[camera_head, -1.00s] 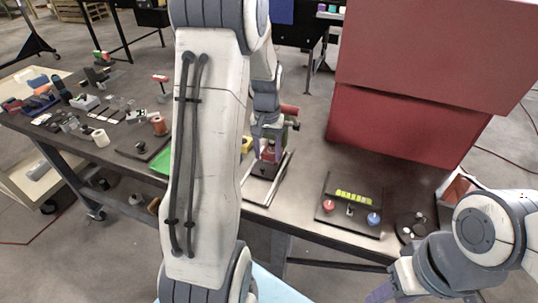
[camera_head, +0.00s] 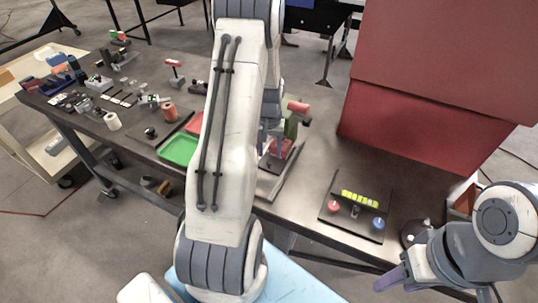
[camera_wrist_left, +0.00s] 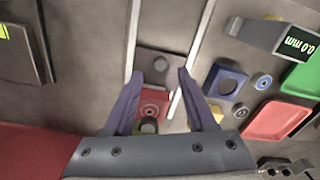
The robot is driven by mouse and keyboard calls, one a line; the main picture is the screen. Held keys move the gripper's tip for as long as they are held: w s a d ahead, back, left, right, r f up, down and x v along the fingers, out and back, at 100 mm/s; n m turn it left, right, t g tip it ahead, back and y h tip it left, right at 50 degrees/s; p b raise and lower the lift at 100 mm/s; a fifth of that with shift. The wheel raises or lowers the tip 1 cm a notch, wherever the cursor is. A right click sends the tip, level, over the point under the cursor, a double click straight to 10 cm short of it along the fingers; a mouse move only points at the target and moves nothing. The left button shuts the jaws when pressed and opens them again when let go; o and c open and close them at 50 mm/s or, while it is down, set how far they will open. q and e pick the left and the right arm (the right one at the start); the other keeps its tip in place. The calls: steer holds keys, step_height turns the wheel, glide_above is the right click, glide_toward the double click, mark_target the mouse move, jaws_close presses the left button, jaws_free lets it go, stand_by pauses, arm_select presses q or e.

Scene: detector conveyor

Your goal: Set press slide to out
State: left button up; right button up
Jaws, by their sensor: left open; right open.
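The press slide, a dark plate with a red block (camera_wrist_left: 153,103) on it, lies between two pale rails (camera_wrist_left: 186,62). In the head view the red block (camera_head: 280,149) shows just past my left arm, with a rail (camera_head: 287,175) running toward the table's front edge. My left gripper (camera_wrist_left: 158,76) is open, its two purple fingers on either side of the slide; contact cannot be told. In the head view my arm mostly hides this gripper. A green and red press body (camera_head: 292,120) stands behind the slide. My right gripper (camera_head: 388,281) is at the lower right, open, away from the slide.
A black panel (camera_head: 335,221) with red and blue knobs sits to the right. A large red cabinet (camera_head: 400,122) stands behind it. Green (camera_head: 178,150) and red trays (camera_head: 196,123) lie left of my arm. A gauge (camera_wrist_left: 270,36) reads 0.0 mm in the wrist view.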

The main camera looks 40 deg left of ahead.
mark_target(269, 161)
arm_select(q)
steer(key=shift+f+p, duration=0.35)
steer(key=shift+f, duration=1.65)
jaws_close()
